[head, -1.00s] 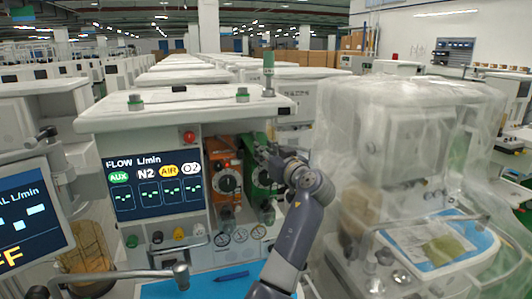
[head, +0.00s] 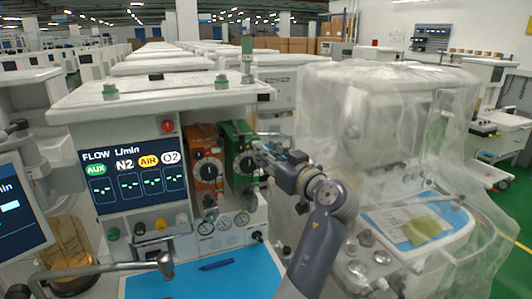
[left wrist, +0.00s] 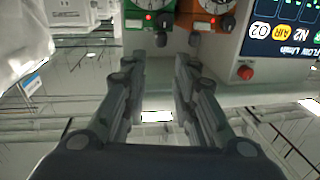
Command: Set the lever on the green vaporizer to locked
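The green vaporizer (head: 236,131) stands right of the orange vaporizer (head: 204,147) on the anaesthesia cart. Its round dial, white-marked with a dark centre, faces forward. I cannot make out its lever or setting. My left gripper (head: 262,153) is just right of the dial in the head view, overlapping the vaporizer's right edge. In the left wrist view, the picture is upside down. The two fingers of the left gripper (left wrist: 158,62) are apart with nothing between them. The green vaporizer (left wrist: 133,42) is at the top edge, beyond the fingertips. My right gripper is not in view.
A flow screen (head: 140,178) and a red button (head: 168,126) are left of the vaporizers. Gauges (head: 224,222) sit below. A blue work surface (head: 240,275) holds a blue pen (head: 217,264). A plastic-covered cart (head: 395,130) stands close on the right.

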